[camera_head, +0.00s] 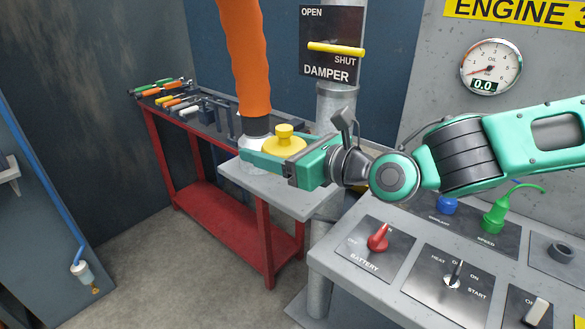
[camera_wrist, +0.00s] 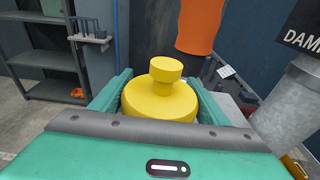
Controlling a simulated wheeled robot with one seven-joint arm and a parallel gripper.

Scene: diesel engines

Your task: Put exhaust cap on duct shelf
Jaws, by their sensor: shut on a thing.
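The yellow exhaust cap (camera_head: 284,142), a wide disc with a knob on top, is held upright between the fingers of my gripper (camera_head: 268,152). In the wrist view the cap (camera_wrist: 160,98) fills the space between the two teal fingers. The light grey duct shelf (camera_head: 292,196) is below and behind the gripper in the head view. The cap appears above the shelf; the exact height gap cannot be told. Part of the shelf is hidden behind my gripper.
The grey duct pipe (camera_head: 337,105) with the damper plate (camera_head: 331,45) stands to the right. A red bench (camera_head: 215,208) with tools is behind. The engine control panel (camera_head: 420,265) is at front right.

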